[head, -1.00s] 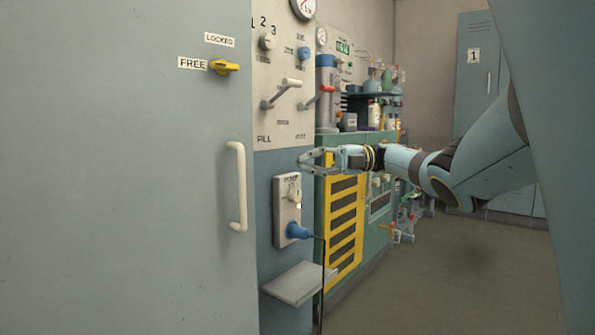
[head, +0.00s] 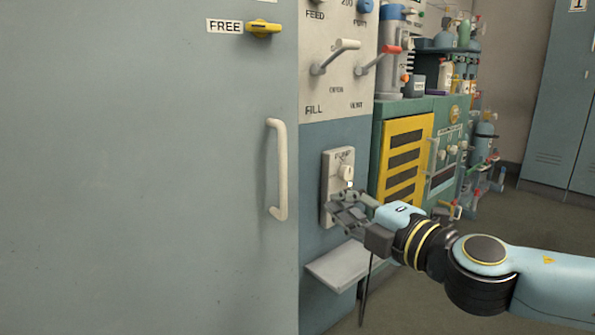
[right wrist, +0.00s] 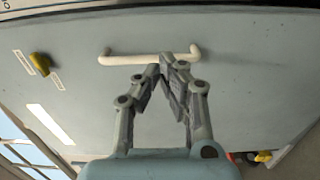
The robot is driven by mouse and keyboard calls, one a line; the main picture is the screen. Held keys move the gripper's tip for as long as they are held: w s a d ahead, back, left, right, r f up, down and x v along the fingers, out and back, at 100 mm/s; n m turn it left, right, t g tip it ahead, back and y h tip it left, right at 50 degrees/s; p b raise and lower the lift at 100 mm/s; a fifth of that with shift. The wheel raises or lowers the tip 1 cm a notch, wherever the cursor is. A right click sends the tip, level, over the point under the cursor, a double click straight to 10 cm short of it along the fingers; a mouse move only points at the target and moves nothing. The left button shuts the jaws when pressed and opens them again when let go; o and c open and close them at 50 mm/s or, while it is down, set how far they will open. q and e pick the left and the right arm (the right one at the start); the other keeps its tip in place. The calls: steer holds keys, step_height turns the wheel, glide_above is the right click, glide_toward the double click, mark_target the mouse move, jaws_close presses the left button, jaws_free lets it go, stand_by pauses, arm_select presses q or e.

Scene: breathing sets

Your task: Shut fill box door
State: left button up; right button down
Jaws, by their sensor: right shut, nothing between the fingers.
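The fill box door (head: 150,190) is a large grey-blue panel filling the left of the head view. Its white vertical handle (head: 279,170) is near its right edge. A yellow latch (head: 263,28) above the handle is beside the FREE label. My right gripper (head: 342,208) is shut and empty, to the right of the handle, in front of the pump switch panel. In the right wrist view the handle (right wrist: 150,57) lies just beyond the shut fingertips (right wrist: 163,66); whether they touch cannot be told. My left gripper is not in view.
A white socket panel (head: 338,165) and a small grey shelf (head: 340,264) are right of the door. Levers (head: 334,57) stick out above. A green cabinet with a yellow grille (head: 405,160) stands farther back. Floor is open at lower right.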

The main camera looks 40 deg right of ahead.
steer(key=b, duration=0.4)
glide_toward(295, 177)
steer(key=w+a, duration=0.2)
steer(key=w, duration=0.1)
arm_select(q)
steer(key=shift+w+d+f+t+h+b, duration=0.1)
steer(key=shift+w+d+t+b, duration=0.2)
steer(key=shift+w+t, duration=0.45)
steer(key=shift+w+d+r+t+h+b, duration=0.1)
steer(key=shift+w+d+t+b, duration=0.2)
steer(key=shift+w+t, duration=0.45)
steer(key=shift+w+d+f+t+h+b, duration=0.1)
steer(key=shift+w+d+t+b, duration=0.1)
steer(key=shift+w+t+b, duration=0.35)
arm_select(e)
steer(key=shift+w+d+r, duration=0.1)
steer(key=shift+w+r, duration=0.05)
steer(key=shift+w, duration=0.6)
steer(key=shift+w+d+r, duration=0.1)
steer(key=shift+w+r, duration=0.1)
steer(key=shift+w, duration=0.5)
steer(key=shift+w+r, duration=0.15)
steer(key=shift+w, duration=0.6)
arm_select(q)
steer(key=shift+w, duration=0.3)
arm_select(e)
steer(key=shift+w, duration=0.1)
